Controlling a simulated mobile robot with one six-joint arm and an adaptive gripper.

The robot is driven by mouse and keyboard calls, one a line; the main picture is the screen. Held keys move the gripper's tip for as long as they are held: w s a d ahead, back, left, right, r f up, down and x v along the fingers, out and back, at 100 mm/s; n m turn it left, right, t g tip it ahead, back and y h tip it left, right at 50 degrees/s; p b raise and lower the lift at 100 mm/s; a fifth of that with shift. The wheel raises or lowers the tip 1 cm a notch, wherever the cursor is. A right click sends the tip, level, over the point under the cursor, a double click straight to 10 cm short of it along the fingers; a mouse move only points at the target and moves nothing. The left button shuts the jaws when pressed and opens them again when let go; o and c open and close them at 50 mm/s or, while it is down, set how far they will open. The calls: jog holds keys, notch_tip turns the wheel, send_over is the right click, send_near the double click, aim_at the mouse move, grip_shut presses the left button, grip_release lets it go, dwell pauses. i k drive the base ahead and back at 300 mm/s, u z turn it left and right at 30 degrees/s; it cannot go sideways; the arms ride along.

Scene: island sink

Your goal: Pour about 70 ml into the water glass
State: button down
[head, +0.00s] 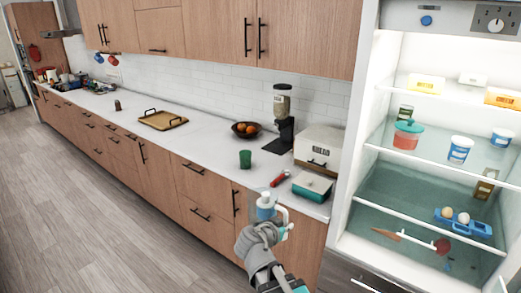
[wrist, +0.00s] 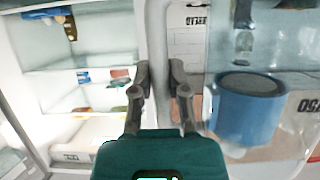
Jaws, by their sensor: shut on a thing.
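My gripper (head: 262,236) is shut on a clear jug (head: 266,213) in front of the counter. The jug has a pale handle on its right and a blue part inside or behind its wall. In the wrist view my gripper's fingers (wrist: 159,75) are beside the large clear wall of the jug (wrist: 290,90), where a blue cylinder shape with a dark top shows. The grip point is partly hidden. A green cup (head: 245,159) stands upright on the counter, apart from the jug. I cannot tell whether it holds liquid.
On the counter (head: 215,150) are a red-handled item (head: 280,179), a teal and white box (head: 312,187), a coffee grinder (head: 282,120), a bread box (head: 318,146), a fruit bowl (head: 246,130) and a wooden tray (head: 163,120). The open fridge (head: 400,178) is at right.

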aim_at(245, 160)
jog(key=z, duration=0.1)
jog(key=i, duration=1.15)
jog(key=u, duration=0.25)
